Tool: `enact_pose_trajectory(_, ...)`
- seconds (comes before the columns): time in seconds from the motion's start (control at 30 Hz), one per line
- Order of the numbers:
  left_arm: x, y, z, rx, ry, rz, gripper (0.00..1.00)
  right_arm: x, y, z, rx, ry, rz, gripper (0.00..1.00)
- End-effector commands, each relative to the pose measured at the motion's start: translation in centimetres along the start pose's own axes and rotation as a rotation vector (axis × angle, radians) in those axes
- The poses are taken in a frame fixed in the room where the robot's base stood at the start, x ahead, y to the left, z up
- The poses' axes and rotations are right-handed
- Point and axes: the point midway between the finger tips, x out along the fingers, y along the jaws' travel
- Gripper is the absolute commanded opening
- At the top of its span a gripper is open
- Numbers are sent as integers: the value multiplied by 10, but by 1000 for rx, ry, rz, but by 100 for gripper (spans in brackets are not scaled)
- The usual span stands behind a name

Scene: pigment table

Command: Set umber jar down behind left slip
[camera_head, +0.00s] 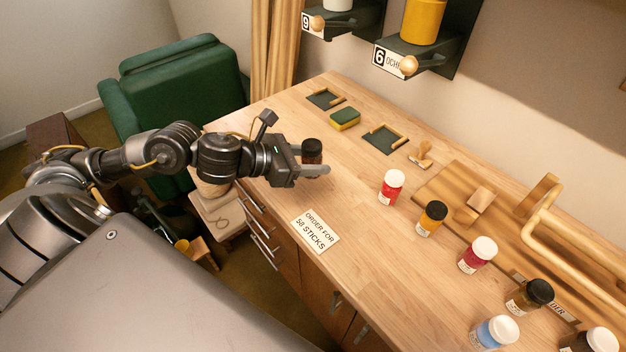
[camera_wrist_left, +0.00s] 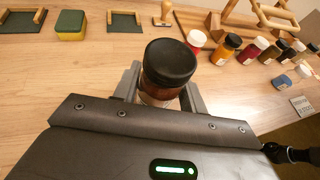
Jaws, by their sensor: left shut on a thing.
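My left gripper (camera_head: 312,168) is shut on the umber jar (camera_head: 312,149), a brown jar with a black lid. The jar is upright between the fingers over the left part of the table, and its lower part is hidden by the gripper. In the left wrist view, the jar (camera_wrist_left: 168,68) stands between the fingers of my left gripper (camera_wrist_left: 160,90). The left slip (camera_head: 324,99), a dark mat edged with wooden strips, lies farther back near the wall. It also shows at the top left of the left wrist view (camera_wrist_left: 20,22).
A green-yellow sponge (camera_head: 344,119) lies between the left slip and a second slip (camera_head: 384,139). A wooden stamp (camera_head: 420,155) is to their right. Several jars, including a red one (camera_head: 390,188), stand further right. An order card (camera_head: 315,229) lies at the front edge.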

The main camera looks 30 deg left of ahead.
Motion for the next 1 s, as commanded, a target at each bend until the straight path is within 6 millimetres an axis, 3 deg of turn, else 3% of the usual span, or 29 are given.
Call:
enact_pose_trajectory(0.3,25,29,-28,-3,-1,2,16,-7,-1,3,0,-5,-1,36)
enact_pose_trajectory(0.57,30,34,-34,-1,-1,0,16,-7,0,-2,0,1,0,36)
enact_pose_trajectory(0.8,42,37,-60,-4,0,0,16,-20,0,-4,0,2,0,36)
enact_pose_trajectory(1.0,45,37,-66,1,-2,0,16,-20,0,-4,0,2,0,36)
